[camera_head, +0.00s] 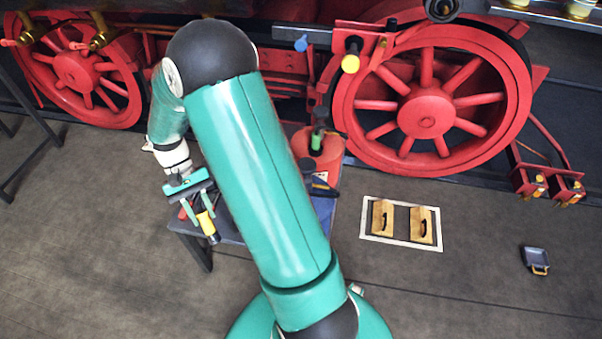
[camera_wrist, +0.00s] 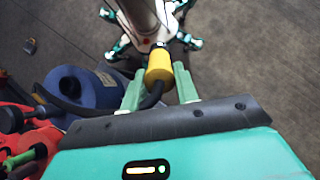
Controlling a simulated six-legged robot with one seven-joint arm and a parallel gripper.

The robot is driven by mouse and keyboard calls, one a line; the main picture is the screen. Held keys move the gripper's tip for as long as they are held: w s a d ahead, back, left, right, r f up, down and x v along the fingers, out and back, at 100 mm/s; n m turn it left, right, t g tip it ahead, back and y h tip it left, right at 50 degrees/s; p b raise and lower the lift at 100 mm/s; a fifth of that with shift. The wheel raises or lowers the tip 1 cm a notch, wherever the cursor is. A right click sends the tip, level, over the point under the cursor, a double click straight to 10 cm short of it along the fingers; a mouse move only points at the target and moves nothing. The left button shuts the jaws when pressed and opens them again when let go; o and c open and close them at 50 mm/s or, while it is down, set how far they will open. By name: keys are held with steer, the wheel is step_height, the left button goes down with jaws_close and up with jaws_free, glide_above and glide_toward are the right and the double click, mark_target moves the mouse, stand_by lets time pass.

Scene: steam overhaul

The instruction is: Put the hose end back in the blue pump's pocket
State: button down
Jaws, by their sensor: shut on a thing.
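The yellow hose end (camera_wrist: 159,67) is held between the two green fingers of my gripper (camera_wrist: 157,84) in the wrist view. Its black hose bends away below it, and a dark tip points away from the fingers. In the head view my gripper (camera_head: 201,204) is at the left edge of the small bench, with the yellow hose end (camera_head: 207,223) slanting down from it. The blue pump (camera_wrist: 85,88) is left of the hose end in the wrist view, apart from it. Its pocket cannot be made out. In the head view my arm hides most of the pump.
Red locomotive wheels (camera_head: 426,115) line the back.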

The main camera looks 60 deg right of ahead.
steer(key=s+d+r+n+t+h, duration=0.1)
steer(key=s+d+n+t, duration=0.2)
steer(key=s+d+n, duration=0.65)
steer(key=s+d+r+n+t+h, duration=0.15)
steer(key=s+d+n+t, duration=0.3)
steer(key=d+n, duration=0.85)
steer(key=shift+m+g, duration=0.45)
steer(key=shift+m, duration=0.3)
steer(key=shift+s+d+f, duration=0.1)
steer(key=shift+d+f, duration=0.1)
steer(key=shift+f, duration=1.2)
steer(key=shift+s+d+f, duration=0.1)
steer(key=shift+d+f, duration=0.05)
steer(key=shift+f, duration=1.2)
steer(key=shift+a+f, duration=0.15)
steer(key=shift+f, duration=1.8)
steer(key=c, duration=1)
jaws_free()
steer(key=shift+o, duration=0.2)
step_height(320, 180, up, 14)
